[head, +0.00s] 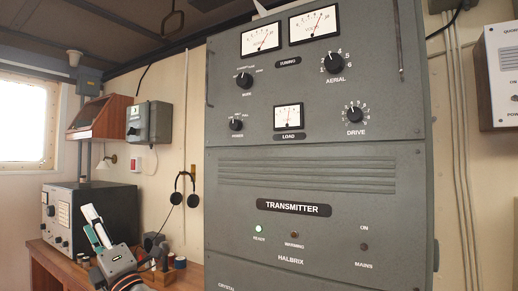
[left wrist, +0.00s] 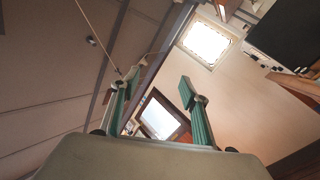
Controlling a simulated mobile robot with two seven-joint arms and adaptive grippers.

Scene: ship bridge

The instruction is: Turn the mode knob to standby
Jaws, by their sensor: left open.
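The mode knob (head: 244,80) is a black round knob on the upper left of the grey transmitter's front, below the left meter. Small position words ring it, too blurred to read, so I cannot tell its setting. My left gripper (head: 89,219) is low at the left in the head view, pointing up, well left of and below the knob and apart from the panel. In the left wrist view its green-padded fingers (left wrist: 158,86) are spread and empty, facing the ceiling and window. The knob is not in the left wrist view. My right gripper is not in view.
A power knob (head: 236,125) sits just below the mode knob, and aerial (head: 334,63) and drive (head: 354,114) knobs are to the right. Headphones (head: 184,188) hang on the wall left of the transmitter (head: 410,180). A radio set (head: 100,208) stands on the wooden desk.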

